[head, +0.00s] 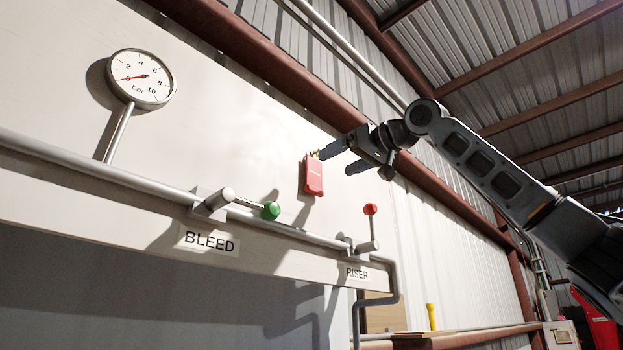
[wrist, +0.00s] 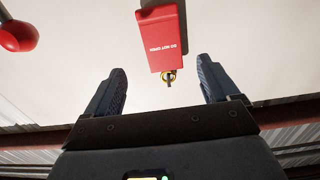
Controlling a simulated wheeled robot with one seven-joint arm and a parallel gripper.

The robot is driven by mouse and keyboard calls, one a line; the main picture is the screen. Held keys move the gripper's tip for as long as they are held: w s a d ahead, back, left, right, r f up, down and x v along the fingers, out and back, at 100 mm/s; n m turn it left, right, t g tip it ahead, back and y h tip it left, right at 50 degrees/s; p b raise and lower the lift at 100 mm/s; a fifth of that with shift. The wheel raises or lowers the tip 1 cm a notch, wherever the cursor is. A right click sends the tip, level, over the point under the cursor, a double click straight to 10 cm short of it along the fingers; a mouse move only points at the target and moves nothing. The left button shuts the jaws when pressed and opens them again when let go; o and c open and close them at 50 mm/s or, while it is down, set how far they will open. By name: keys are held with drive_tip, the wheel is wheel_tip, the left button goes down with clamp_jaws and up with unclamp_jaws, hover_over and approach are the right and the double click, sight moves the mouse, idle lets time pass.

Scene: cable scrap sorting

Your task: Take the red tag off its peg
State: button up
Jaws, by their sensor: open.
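The red tag (head: 314,177) hangs from a peg (head: 313,154) on the pale wall panel, above the pipe. My gripper (head: 337,160) is just right of the tag's upper end. In the wrist view the gripper (wrist: 162,83) is open and empty, its two fingers apart on either side of the ring. Neither finger visibly touches the tag or ring.
A pressure gauge (head: 142,79) stands at the left. A pipe below carries a green-knobbed lever (head: 270,210) marked BLEED and a red-knobbed lever (head: 370,209) marked RISER. The red knob (wrist: 18,36) also shows in the wrist view. The panel around the tag is bare.

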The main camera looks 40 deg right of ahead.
sight(315, 173)
drive_tip(key=w, duration=0.2)
drive_tip(key=w+p, duration=0.1)
drive_tip(key=w, duration=0.1)
drive_tip(key=w+p, duration=0.1)
drive_tip(key=w, duration=0.1)
drive_tip(key=shift+a, duration=0.35)
drive_tip(key=shift+w+f, duration=0.2)
drive_tip(key=shift+w, duration=0.3)
drive_tip(key=c, duration=1.1)
drive_tip(key=shift+r+p, duration=0.15)
drive_tip(key=shift+p, duration=0.15)
